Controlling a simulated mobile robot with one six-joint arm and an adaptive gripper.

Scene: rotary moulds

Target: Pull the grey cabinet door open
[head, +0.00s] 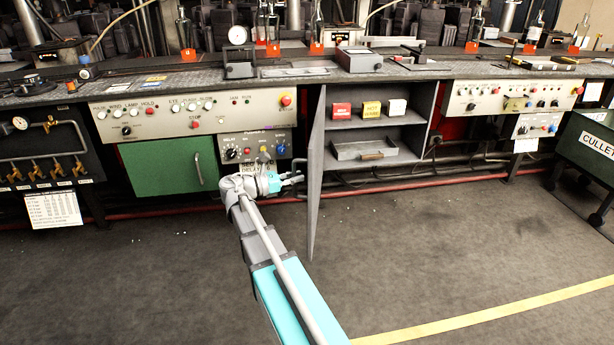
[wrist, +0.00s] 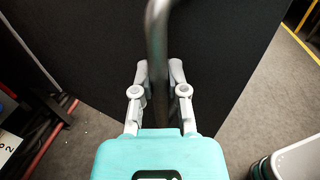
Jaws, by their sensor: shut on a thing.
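The grey cabinet door (head: 316,185) stands swung out into the room, seen nearly edge-on, at the left side of the open cabinet (head: 378,127). In the wrist view the door is a broad dark panel (wrist: 95,45) behind the fingers. My gripper (head: 297,180) is at the left of the door. In the wrist view my gripper (wrist: 160,92) is shut on the door's bar handle (wrist: 157,38), which passes between its two fingers. In the head view the handle is hard to make out beside the fingers.
The cabinet holds red (head: 342,111), yellow (head: 372,109) and white (head: 396,107) boxes above a grey tray (head: 364,151). A green door (head: 170,165) and control panels lie left. A green cullet bin (head: 590,150) stands right. The floor before the cabinet is clear.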

